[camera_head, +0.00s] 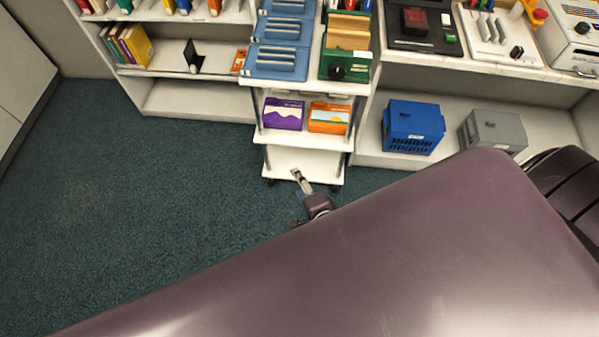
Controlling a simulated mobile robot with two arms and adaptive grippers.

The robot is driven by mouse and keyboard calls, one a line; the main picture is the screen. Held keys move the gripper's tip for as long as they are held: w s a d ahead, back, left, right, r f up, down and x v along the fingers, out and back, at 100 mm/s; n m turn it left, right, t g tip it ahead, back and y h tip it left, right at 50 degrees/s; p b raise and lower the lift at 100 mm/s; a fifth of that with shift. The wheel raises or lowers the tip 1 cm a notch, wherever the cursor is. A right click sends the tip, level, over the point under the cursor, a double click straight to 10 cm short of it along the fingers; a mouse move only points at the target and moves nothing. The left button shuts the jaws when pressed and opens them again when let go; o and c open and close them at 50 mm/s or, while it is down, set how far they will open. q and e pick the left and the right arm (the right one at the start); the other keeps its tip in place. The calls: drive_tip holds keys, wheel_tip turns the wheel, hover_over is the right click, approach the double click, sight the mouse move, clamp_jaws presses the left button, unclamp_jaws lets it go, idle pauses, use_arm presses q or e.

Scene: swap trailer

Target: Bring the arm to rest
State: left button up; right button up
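A large purple link of my own arm covers the lower and right part of the head view. A small gripper (297,174) on a purple wrist shows beyond the upper edge of this link, in front of the low shelf of the white cart. It points up and to the left, and its arm runs back to the lower right behind the link, so I take it as my right one. Its fingers are too small to tell whether they are open or shut. I see nothing held in it. My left gripper does not show.
The white cart (305,162) carries a purple box (283,114), an orange box (328,118) and blue trays (276,62). A blue crate (412,127) and a grey crate (493,131) stand on the right shelf. The carpet (120,200) at left is clear.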

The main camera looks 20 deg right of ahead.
idle(0.4)
drive_tip(key=s+a+f+n+g+y, duration=0.1)
drive_tip(key=s+f+n+g, duration=0.4)
drive_tip(key=s+f+n, duration=0.8)
drive_tip(key=s+d+f+n+g, duration=0.1)
drive_tip(key=s+f+n+g, duration=0.1)
drive_tip(key=s, duration=0.6)
drive_tip(key=s+d+f+n+g, duration=0.2)
drive_tip(key=s+f+n, duration=0.1)
drive_tip(key=s, duration=0.5)
drive_tip(key=s+d+f+n+g, duration=0.2)
drive_tip(key=s+f, duration=0.2)
drive_tip(key=s, duration=0.3)
drive_tip(key=shift+s+d+f+h, duration=0.2)
drive_tip(key=shift+s+f+h, duration=0.05)
drive_tip(key=shift+s+h, duration=0.15)
